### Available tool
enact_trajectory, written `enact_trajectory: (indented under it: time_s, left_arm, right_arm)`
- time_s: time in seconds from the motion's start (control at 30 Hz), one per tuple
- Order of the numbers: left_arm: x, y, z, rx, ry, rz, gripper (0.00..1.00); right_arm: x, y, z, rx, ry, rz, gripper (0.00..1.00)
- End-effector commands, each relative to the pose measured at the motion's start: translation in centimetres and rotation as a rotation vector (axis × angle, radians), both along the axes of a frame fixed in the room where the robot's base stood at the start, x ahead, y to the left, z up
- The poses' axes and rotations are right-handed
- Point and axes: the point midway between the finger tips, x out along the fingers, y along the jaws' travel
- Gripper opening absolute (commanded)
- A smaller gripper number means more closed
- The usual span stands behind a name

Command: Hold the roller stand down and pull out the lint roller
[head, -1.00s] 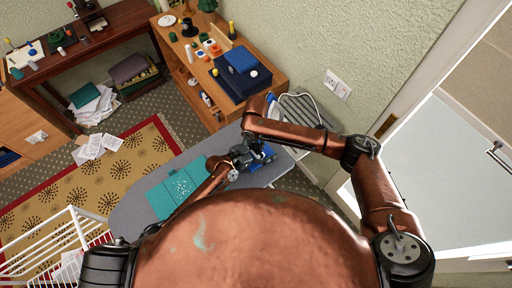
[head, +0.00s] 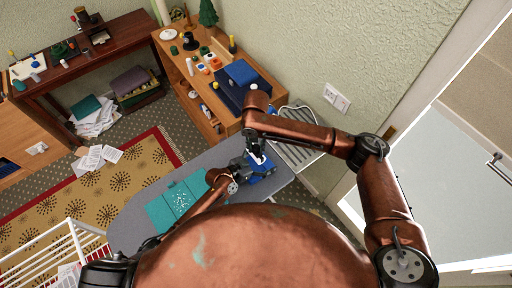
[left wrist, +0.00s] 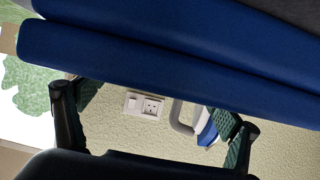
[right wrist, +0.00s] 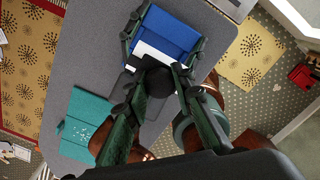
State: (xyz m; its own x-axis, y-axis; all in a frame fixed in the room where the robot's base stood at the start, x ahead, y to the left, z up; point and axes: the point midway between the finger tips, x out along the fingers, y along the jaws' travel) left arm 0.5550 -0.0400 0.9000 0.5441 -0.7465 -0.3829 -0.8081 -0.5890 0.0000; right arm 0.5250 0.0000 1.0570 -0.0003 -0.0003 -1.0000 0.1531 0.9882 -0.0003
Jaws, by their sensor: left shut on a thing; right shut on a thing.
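The blue roller stand (head: 262,177) sits on the grey ironing board, and shows from above in the right wrist view (right wrist: 168,30). My left gripper (head: 240,170) is shut on the stand, its fingers on either side; in the left wrist view the blue stand (left wrist: 180,65) spans between its fingertips (left wrist: 158,108). The lint roller has a black handle end (right wrist: 152,78) and a white part (right wrist: 152,54) showing beside the blue stand. My right gripper (right wrist: 155,95) is shut on the handle above the stand. How much roller is still inside the stand is hidden.
Teal folded cloth (head: 172,207) lies on the ironing board (head: 130,225) left of the stand. A wooden shelf unit (head: 265,90) with a blue box (head: 238,75) and small items stands behind. A white drying rack (head: 65,245) is at lower left. A wall socket (head: 336,97) is behind.

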Motion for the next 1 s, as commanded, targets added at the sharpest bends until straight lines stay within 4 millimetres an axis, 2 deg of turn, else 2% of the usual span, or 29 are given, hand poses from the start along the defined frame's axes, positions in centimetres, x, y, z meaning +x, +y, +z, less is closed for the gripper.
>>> enact_trajectory:
  time_s: [0.23,0.6,0.77,1.0]
  left_arm:
    - [0.0,0.0,-0.1,0.001,0.001,0.000,0.99]
    - [-0.2,0.3,0.1,0.001,0.001,0.000,1.00]
    - [-1.3,1.9,0.8,0.002,0.000,0.001,1.00]
    - [-4.1,5.7,2.7,0.005,-0.001,0.001,1.00]
  right_arm:
    - [0.0,0.0,0.0,0.000,0.000,0.000,0.00]
    - [0.0,0.0,0.0,0.000,0.000,0.000,0.00]
    - [0.0,0.0,0.0,0.001,0.000,0.000,0.00]
    - [0.0,0.0,0.0,0.001,0.000,0.000,0.00]
